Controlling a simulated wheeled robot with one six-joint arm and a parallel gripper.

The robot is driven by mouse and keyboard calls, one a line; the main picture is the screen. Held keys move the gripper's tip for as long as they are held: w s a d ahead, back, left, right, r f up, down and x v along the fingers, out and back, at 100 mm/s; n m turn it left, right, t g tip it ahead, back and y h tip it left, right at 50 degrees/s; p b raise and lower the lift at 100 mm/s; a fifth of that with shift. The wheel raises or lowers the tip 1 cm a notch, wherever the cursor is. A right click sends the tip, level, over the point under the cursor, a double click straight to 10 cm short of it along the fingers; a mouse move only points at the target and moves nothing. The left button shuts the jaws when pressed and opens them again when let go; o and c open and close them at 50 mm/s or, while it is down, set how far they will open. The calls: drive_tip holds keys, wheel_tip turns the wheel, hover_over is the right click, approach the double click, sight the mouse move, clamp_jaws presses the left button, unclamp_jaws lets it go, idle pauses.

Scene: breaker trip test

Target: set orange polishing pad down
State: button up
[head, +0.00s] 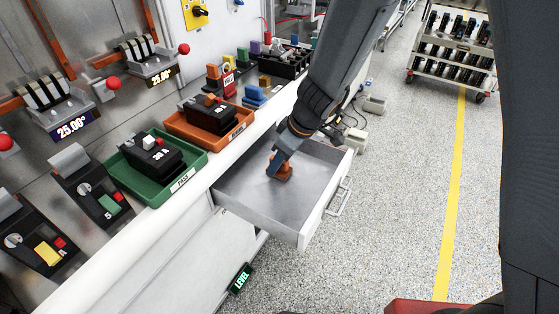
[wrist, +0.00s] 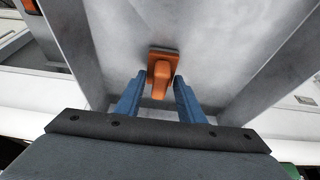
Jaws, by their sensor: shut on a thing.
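The orange polishing pad (head: 284,172) has a flat base and an upright grip block. My gripper (head: 276,163) is inside the open grey drawer (head: 240,197), with its fingers at the pad. In the wrist view the pad (wrist: 160,72) sits between the two blue fingertips (wrist: 160,84), which are shut on its block. The pad is low over the drawer floor, towards the back right part. I cannot tell whether its base touches the floor. The gripper and arm hide part of the pad in the head view.
The drawer walls stand close around my gripper; the left and front of the drawer floor are bare. On the bench above are a green PASS tray (head: 194,170) and an orange tray (head: 240,133), each holding a black breaker. A wheeled rack (head: 455,50) stands far right.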

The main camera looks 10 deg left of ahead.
drive_tip(key=shift+f+b, duration=0.15)
drive_tip(key=shift+b, duration=0.2)
drive_tip(key=o, duration=1.3)
drive_tip(key=shift+r+p, duration=0.45)
drive_tip(key=v, duration=1.2)
drive_tip(key=s+d+m, duration=0.1)
drive_tip(key=d+m, duration=0.1)
drive_tip(key=d, duration=0.1)
drive_tip(key=s+d+f+m+h, duration=0.1)
drive_tip(key=d, duration=0.3)
drive_tip(key=s+d+f+m, duration=0.1)
drive_tip(key=d+m, duration=0.1)
drive_tip(key=d, duration=0.1)
drive_tip(key=shift+s+d+m+h+b, duration=0.1)
drive_tip(key=shift+d+m+h+b, duration=0.2)
drive_tip(key=shift+d+h, duration=0.1)
drive_tip(key=s+d+f+m+h, duration=0.1)
drive_tip(key=s+d+m+h, duration=0.1)
drive_tip(key=s+d+m, duration=0.5)
drive_tip(key=d+m, duration=0.1)
drive_tip(key=d, duration=0.4)
drive_tip(key=shift+d+f+g, duration=0.3)
drive_tip(key=shift+g, duration=0.1)
drive_tip(key=shift+s, duration=0.1)
